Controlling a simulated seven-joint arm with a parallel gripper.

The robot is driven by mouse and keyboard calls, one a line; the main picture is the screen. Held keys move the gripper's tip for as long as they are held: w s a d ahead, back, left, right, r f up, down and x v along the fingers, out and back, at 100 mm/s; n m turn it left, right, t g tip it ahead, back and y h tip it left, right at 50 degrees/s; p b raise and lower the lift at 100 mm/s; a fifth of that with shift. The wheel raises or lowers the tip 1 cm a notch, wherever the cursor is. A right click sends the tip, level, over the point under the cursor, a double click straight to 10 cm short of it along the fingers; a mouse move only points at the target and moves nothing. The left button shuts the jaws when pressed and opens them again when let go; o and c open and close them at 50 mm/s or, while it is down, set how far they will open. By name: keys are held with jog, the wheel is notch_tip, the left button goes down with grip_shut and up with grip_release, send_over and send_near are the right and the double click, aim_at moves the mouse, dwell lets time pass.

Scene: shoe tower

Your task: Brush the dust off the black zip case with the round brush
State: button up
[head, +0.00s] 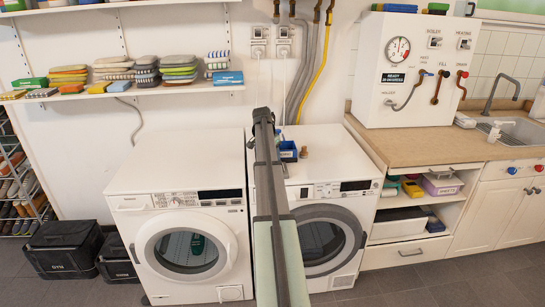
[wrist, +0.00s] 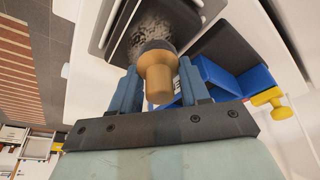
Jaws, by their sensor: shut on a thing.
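The round brush (wrist: 158,78) has a light wooden knob handle and a dark collar. My gripper (wrist: 160,88) is shut on its handle in the wrist view. Beyond the collar is a dark surface flecked with grey (wrist: 150,20), which looks like the dusty black zip case; I cannot tell whether the bristles touch it.
The left machine's top (head: 175,160) is clear. A shelf (head: 130,91) with folded cloths hangs behind.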

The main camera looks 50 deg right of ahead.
jog(key=shift+s+a, duration=1.05)
jog(key=shift+w+a, duration=0.1)
jog(key=shift+a, duration=0.4)
jog(key=shift+w+d, duration=1.45)
jog(key=shift+s+a, duration=1.55)
jog(key=shift+a, duration=0.05)
jog(key=shift+w+d+r, duration=0.1)
jog(key=shift+r, duration=0.55)
jog(key=shift+w+d+r, duration=0.1)
jog(key=shift+r, duration=0.5)
notch_tip(320, 180, up, 6)
jog(key=shift+f, duration=0.15)
